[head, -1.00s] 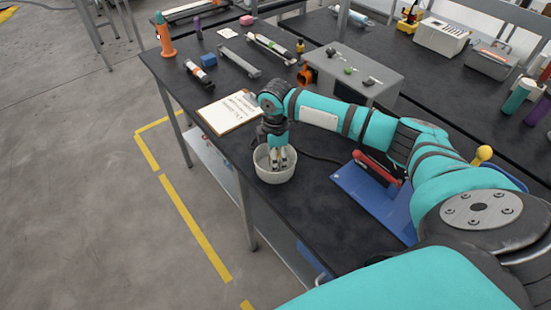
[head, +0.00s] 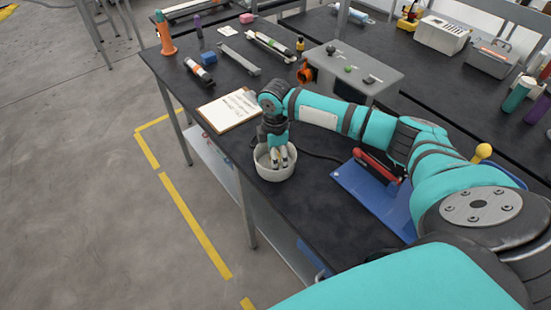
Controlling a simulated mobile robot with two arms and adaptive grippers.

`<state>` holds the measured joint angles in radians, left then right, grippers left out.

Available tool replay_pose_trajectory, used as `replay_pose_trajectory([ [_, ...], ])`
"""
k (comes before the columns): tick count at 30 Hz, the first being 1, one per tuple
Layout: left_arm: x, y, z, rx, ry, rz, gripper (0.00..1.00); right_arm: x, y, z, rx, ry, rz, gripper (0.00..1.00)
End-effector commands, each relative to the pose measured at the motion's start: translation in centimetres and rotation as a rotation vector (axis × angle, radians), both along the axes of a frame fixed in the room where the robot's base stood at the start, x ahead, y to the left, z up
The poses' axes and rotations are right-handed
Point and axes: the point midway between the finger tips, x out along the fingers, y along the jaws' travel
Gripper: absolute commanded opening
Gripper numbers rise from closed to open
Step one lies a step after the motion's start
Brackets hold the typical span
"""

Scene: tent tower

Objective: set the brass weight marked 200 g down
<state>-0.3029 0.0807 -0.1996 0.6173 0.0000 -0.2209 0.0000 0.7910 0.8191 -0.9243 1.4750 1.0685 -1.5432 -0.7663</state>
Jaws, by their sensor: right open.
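My right gripper (head: 277,160) points down into a white bowl (head: 275,174) near the front edge of the black bench. Its fingers are apart and its tips are inside the bowl, below the rim. I cannot make out the brass weight marked 200 g; the bowl's wall and the gripper hide much of the bowl's inside. My left gripper is not in view.
A clipboard (head: 229,110) lies left of the bowl. A blue tray (head: 372,200) with a red and black tool (head: 378,164) lies to the right. A grey box (head: 352,71) stands behind my right arm. Bare bench top lies in front of the blue tray.

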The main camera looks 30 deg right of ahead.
Motion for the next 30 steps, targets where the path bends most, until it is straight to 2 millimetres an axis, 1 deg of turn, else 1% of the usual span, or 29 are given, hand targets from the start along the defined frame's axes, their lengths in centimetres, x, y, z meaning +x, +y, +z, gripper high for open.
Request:
replay_pose_trajectory([
  [5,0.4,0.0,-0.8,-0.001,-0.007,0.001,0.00,0.2,0.0,3.3,0.001,-0.007,0.000,0.59],
  [9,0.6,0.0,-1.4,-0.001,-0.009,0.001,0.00,0.1,0.0,6.3,0.000,-0.005,0.000,0.59],
  [12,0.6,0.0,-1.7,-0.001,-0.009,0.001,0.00,0.1,0.0,8.3,0.002,-0.005,0.000,0.59],
  [15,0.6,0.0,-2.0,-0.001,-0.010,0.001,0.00,0.1,0.0,9.8,0.001,-0.003,-0.001,0.59],
  [18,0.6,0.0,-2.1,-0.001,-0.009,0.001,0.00,0.1,0.0,10.8,0.002,-0.002,0.000,0.59],
  [21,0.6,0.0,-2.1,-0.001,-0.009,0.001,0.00,0.0,0.0,11.3,0.002,-0.001,0.000,0.59],
  [30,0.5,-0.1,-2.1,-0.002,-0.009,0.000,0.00,0.0,0.1,11.3,0.001,0.001,0.000,0.59],
])
